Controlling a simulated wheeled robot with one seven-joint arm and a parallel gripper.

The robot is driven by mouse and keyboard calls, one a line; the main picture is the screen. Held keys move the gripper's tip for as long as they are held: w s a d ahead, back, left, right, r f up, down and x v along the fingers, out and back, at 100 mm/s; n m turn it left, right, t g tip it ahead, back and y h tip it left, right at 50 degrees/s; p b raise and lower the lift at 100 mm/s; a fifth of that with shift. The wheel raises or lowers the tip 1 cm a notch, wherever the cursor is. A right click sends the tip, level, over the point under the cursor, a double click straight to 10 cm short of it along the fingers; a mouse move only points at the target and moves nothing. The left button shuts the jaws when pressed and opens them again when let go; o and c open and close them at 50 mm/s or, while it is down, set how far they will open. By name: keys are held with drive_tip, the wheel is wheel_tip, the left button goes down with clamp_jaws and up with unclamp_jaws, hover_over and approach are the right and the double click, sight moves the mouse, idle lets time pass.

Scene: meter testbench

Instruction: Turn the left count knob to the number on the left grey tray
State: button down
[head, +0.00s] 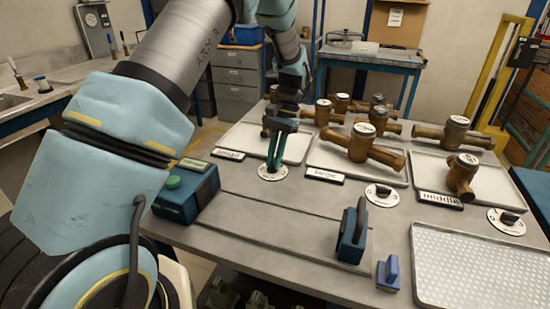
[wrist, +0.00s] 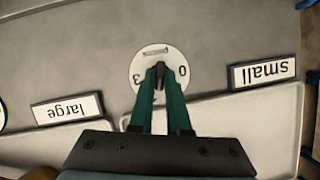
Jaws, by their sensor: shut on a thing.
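The left count knob's round white dial (head: 264,176) lies on the bench in front of the left grey tray (head: 246,140). In the wrist view the dial (wrist: 146,62) shows a 3 on the left and a 0 on the right. My gripper (head: 273,166) points down at the dial's middle, its green fingers (wrist: 160,70) close together and shut on the knob. The fingers hide the knob and its pointer, so its setting cannot be read. The left tray carries a "small" label (head: 228,155); my arm and gripper hide part of it.
Brown pipe meters (head: 361,143) stand on the trays; I cannot tell which of the back ones belong to the left tray. A "large" label (head: 324,175) and two other dials (head: 381,198) (head: 506,224) lie to the right. A blue box with a green button (head: 186,194) stands left.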

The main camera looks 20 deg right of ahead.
drive_tip(key=n, duration=0.2)
drive_tip(key=n+g+h, duration=0.1)
drive_tip(key=n, duration=0.1)
drive_tip(key=shift+w+a+n, duration=0.15)
drive_tip(key=shift+n, duration=0.15)
drive_tip(key=n+h, duration=0.1)
drive_tip(key=n, duration=0.3)
drive_tip(key=shift+a+g+h, duration=0.1)
drive_tip(key=shift+g+h, duration=0.3)
drive_tip(key=shift+n, duration=0.3)
drive_tip(key=c, duration=0.9)
unclamp_jaws()
drive_tip(key=shift+r, duration=0.1)
drive_tip(key=b+v, duration=0.3)
drive_tip(key=v, duration=0.7)
drive_tip(key=shift+w+a+r, duration=0.1)
drive_tip(key=shift+w+r, duration=0.1)
drive_tip(key=shift+r, duration=0.15)
